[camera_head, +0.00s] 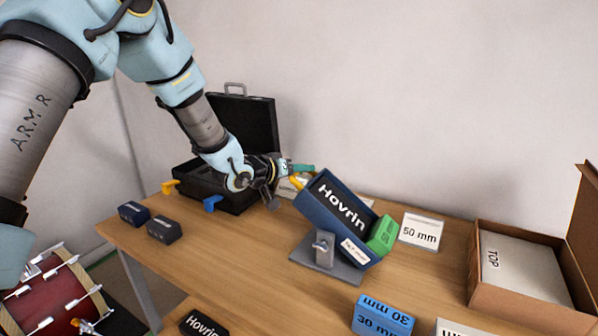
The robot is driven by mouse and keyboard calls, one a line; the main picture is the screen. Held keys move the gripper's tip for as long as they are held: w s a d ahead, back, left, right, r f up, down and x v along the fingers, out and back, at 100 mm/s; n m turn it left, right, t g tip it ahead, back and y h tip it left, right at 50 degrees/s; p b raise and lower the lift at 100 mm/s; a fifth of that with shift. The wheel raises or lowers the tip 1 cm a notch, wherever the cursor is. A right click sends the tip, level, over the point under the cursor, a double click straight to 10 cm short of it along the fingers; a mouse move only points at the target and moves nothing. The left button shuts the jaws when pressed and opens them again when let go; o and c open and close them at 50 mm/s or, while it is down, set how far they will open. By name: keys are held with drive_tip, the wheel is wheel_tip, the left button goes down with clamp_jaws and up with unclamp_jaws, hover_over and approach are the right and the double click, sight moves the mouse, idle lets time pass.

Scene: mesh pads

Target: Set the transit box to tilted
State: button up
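A dark blue open box (329,220) marked "Hovrin" sits tilted on a grey metal stand (349,272), its upper end to the left and its lower end to the right. A green block (383,236) is at its lower right end. I take this box for the transit box, but its small white label is not clearly legible. My gripper (298,176) is at the box's upper left end, near a yellow part and a teal part there. I cannot tell whether it touches the box or how far apart its fingers are.
An open black case (218,186) stands behind my arm. Two small dark blocks (148,222) lie at the table's left. A "50 mm" card (421,232), blue "30 mm" block (382,316) and open cardboard box (530,290) are to the right.

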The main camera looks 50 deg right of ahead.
drive_tip(key=shift+o, duration=0.8)
drive_tip(key=shift+w+a+f, duration=0.1)
drive_tip(key=shift+a, duration=0.1)
drive_tip(key=shift+a, duration=0.2)
drive_tip(key=b+v, duration=0.3)
drive_tip(key=v, duration=0.7)
drive_tip(key=shift+a, duration=0.1)
